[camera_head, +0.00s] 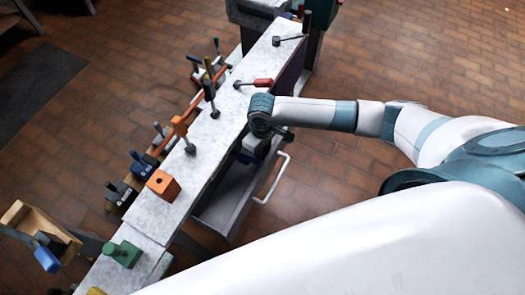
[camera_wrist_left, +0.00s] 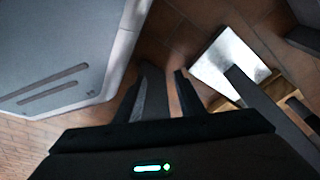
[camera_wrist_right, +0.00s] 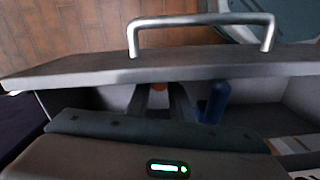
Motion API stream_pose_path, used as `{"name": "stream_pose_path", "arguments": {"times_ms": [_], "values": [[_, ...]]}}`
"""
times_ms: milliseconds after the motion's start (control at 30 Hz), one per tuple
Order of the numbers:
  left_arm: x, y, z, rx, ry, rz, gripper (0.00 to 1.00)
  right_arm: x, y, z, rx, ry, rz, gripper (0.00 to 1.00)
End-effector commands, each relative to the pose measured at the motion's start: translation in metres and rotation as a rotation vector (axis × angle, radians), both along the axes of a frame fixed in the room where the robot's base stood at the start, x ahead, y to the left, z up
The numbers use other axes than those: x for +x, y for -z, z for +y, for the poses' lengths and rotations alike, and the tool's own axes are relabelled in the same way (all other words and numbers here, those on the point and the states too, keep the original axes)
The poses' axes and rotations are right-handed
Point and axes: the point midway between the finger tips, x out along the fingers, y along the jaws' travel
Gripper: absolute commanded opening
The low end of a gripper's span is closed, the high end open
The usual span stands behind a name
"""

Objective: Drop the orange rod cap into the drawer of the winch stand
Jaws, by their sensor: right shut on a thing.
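The grey drawer (camera_head: 222,205) is pulled out from under the long bench, with its pale bar handle (camera_head: 273,182) outward. My right gripper (camera_head: 250,155) reaches down over the drawer beside the bench edge. In the right wrist view its fingers (camera_wrist_right: 160,100) point into the drawer, inside the front panel (camera_wrist_right: 190,64). A small orange piece, which looks like the orange rod cap (camera_wrist_right: 158,87), shows between the fingertips; most of it is hidden. My left gripper (camera_wrist_left: 168,92) is open and empty in the left wrist view, away from the drawer.
A blue cylinder (camera_wrist_right: 215,100) stands in the drawer close to the right fingers. The bench top (camera_head: 225,118) carries an orange block (camera_head: 163,186), a red-handled tool (camera_head: 254,83), a green block (camera_head: 122,253) and upright rods. A wooden tray (camera_head: 28,220) is at left.

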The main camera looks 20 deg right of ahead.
Motion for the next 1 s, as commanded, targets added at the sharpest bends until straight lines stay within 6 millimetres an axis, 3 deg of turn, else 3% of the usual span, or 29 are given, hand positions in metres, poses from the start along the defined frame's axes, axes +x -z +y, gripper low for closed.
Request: {"name": "stream_pose_path", "arguments": {"times_ms": [367,400,467,767,1000], "values": [[0.013,-0.002,-0.002,-0.003,0.003,-0.028,0.35,0.0,0.006,0.0,0.0,0.0,0.0,0.0],[0.014,-0.002,-0.002,-0.002,0.004,-0.029,0.35,0.0,0.006,0.0,0.0,0.0,0.0,0.3],[0.016,-0.002,-0.002,-0.003,0.004,-0.031,0.35,0.0,0.006,0.0,0.0,0.0,0.0,0.39],[0.018,-0.002,-0.002,-0.004,0.004,-0.032,0.35,0.0,0.006,0.0,0.0,0.0,0.0,0.39],[0.005,0.003,-0.002,-0.002,0.002,-0.002,0.35,0.001,-0.006,0.0,0.0,-0.002,-0.002,0.39]]}}
